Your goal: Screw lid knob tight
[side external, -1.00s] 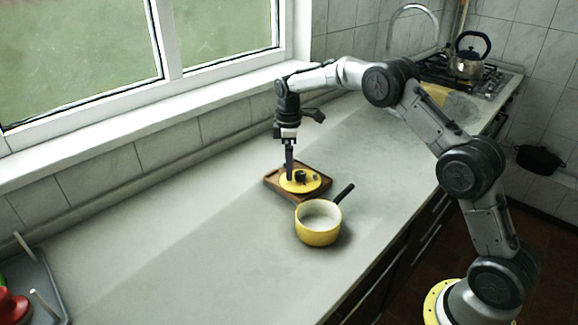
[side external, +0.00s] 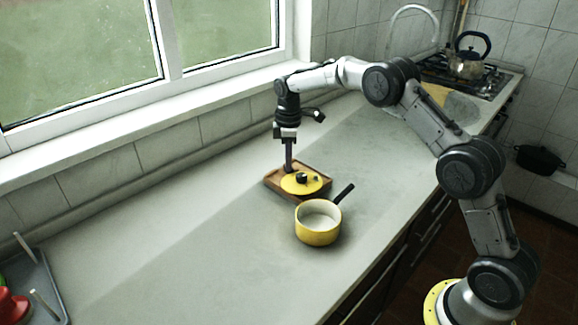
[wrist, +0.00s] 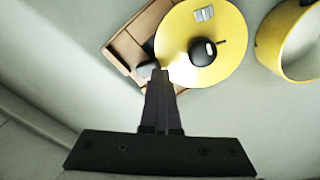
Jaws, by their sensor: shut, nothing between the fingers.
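The yellow lid (side external: 293,187) lies on a wooden tray (side external: 270,183) on the counter. Its round black knob (side external: 303,177) stands on its top; both lid (wrist: 235,60) and knob (wrist: 203,52) show in the wrist view. A small pale, ridged piece (wrist: 204,14) is near the lid's edge. My gripper (side external: 288,170) points down, fingers together and empty, at the lid's left edge in the side view. In the wrist view the fingertips (wrist: 160,74) are beside the knob, apart from it. I cannot tell how tightly the knob sits.
A yellow pot (side external: 318,235) with a white inside and dark handle stands in front of the tray; its rim also shows in the wrist view (wrist: 268,45). A grey tray (side external: 40,285) with a red item is far left.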

